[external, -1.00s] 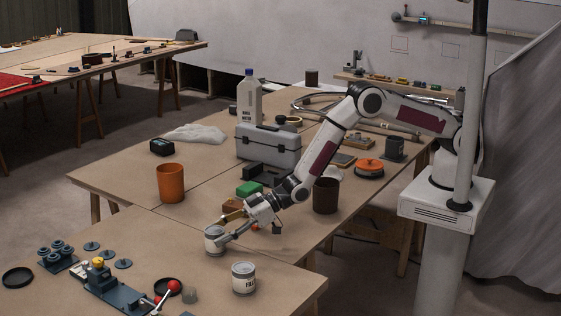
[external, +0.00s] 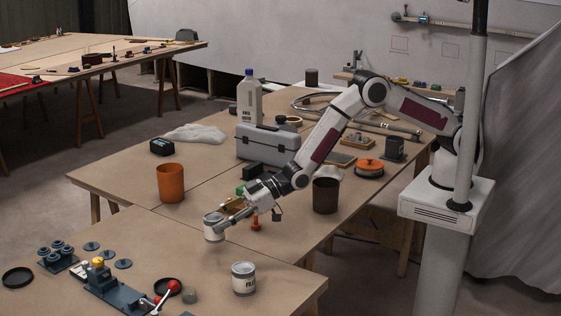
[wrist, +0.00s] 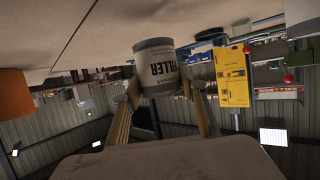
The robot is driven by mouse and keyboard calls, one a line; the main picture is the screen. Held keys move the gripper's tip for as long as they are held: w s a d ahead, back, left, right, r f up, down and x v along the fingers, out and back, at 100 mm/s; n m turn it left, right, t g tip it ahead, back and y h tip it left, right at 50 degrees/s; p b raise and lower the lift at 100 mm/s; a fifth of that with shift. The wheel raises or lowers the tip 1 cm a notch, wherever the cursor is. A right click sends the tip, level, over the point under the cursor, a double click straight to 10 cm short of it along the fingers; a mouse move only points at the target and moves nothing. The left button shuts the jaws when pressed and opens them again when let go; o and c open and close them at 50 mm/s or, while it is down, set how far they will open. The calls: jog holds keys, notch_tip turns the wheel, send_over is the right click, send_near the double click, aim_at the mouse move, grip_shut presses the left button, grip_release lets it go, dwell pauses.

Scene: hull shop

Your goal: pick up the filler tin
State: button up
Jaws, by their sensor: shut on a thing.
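A small filler tin (external: 211,229), grey-white with a dark-edged lid, is between the fingers of my gripper (external: 220,221) at the near end of the middle bench. My gripper is shut on it, and one finger covers part of its side. In the wrist view the tin (wrist: 156,66) reads FILLER and sits between the two fingers. It appears slightly raised, though its underside and any gap to the bench are hard to see. A second, similar filler tin (external: 244,279) stands upright on the bench nearer the camera.
An orange cup (external: 171,183) stands left behind my gripper. A dark brown cup (external: 325,196) stands to the right. A small orange item (external: 256,223) is just right of the held tin. A blue-grey fixture with a red-knobbed lever (external: 115,287) lies front left. A grey toolbox (external: 268,145) is behind.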

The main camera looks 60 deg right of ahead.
jog(key=shift+r, duration=2.85)
